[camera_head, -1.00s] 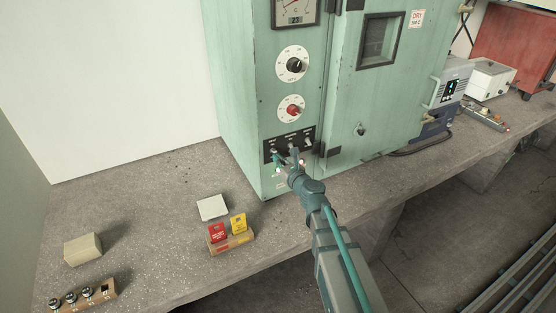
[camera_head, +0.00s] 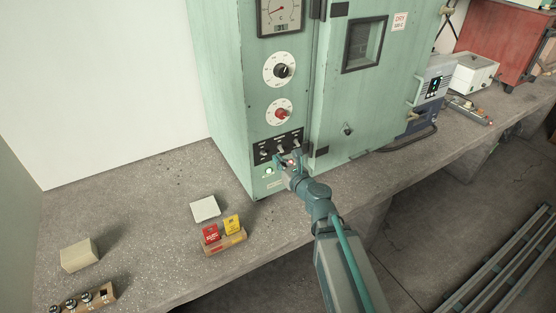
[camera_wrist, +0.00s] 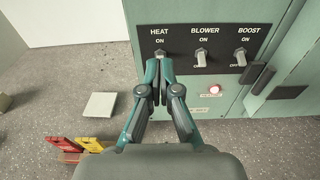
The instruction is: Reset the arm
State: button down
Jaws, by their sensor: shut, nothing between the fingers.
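My gripper (camera_head: 285,164) is in front of the control panel on the green oven cabinet (camera_head: 225,100). In the wrist view my gripper (camera_wrist: 159,68) has its two fingertips together and holds nothing. The fingertips are just below the HEAT switch (camera_wrist: 160,53) in the picture; whether they touch it I cannot tell. The BLOWER switch (camera_wrist: 201,56) and BOOST switch (camera_wrist: 241,57) stand to the right, clear of the fingers.
On the bench (camera_head: 150,200) are a pale square plate (camera_head: 205,208), a holder with red (camera_head: 211,232) and yellow (camera_head: 232,224) cards, a beige block (camera_head: 79,254) and a strip with several knobs (camera_head: 90,300).

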jog(key=s+f+n+g, duration=0.4)
jog(key=s+f+n, duration=0.2)
jog(key=f+n, duration=0.25)
jog(key=s+f+n+g+h+b, duration=0.1)
jog(key=s+f+n+g, duration=0.3)
jog(key=s+f+n, duration=0.45)
jog(key=s+f+n+g, duration=0.35)
jog(key=f+n, duration=0.25)
jog(key=f, duration=0.5)
jog(key=s+d+f+n+g+h+b, duration=0.1)
jog(key=s+d+f+n+g+h, duration=0.1)
jog(key=s+f, duration=0.5)
jog(key=s+d+f+n+g+h, duration=0.2)
jog(key=s+d+f+g, duration=0.3)
jog(key=s, duration=0.9)
jog(key=s+d+f+n+g+h+b, duration=0.1)
jog(key=s+d+f+n+g+h, duration=0.1)
jog(key=s+d+f, duration=0.3)
jog(key=s+f+n+g, duration=0.1)
jog(key=s+f, duration=0.3)
jog(key=s, duration=0.2)
jog(key=shift+d+f+n+h+b, duration=0.2)
jog(key=shift+f+n+h+b, duration=0.1)
jog(key=shift+f, duration=0.05)
